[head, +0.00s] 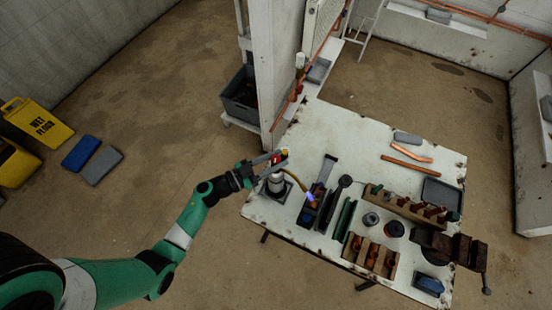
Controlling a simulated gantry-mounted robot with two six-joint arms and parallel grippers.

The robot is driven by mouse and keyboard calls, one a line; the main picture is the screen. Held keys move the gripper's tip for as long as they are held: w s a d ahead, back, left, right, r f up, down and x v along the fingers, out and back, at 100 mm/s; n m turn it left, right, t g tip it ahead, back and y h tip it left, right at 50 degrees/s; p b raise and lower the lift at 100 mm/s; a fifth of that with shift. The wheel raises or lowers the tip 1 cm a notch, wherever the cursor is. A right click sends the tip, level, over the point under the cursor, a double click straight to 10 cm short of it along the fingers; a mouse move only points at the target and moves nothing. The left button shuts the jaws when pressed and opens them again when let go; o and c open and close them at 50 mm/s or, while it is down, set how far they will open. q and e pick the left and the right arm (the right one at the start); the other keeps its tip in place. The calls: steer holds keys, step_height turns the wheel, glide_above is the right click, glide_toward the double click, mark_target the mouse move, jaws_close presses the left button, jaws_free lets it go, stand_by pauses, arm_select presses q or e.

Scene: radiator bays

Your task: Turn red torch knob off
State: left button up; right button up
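The torch (276,184) stands upright at the left edge of the white table, a pale canister with a thin curved tube. A small blue-violet flame (310,197) shows at the tube's end. Its red knob (277,158) is at the top, beside a small yellow part. My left gripper (275,160) reaches in from the left at the torch's top, with the red knob between or right at its fingertips. The fingers look apart, but whether they press on the knob is too small to tell. The gripper partly hides the torch's top. My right gripper is not in view.
The white table (340,130) holds a wooden rack (400,205), a wooden box (370,256), a vise (455,248), copper pieces and dark tools close right of the torch. A wall post (277,70) stands behind.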

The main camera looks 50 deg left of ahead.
arm_select(q)
jaws_close()
steer(key=shift+a+r+m+h+p, duration=0.2)
steer(key=shift+m+h+p, duration=0.4)
steer(key=shift+h+p, duration=0.3)
steer(key=shift+w+d+f+m+g+h, duration=0.1)
steer(key=shift+m+g+h, duration=0.3)
steer(key=shift+g+h, duration=0.15)
steer(key=shift+d+f+m+g+h, duration=0.15)
steer(key=shift+m+g+h, duration=0.2)
steer(key=shift+m+h, duration=0.55)
steer(key=o, duration=0.8)
jaws_free()
steer(key=shift+c, duration=0.2)
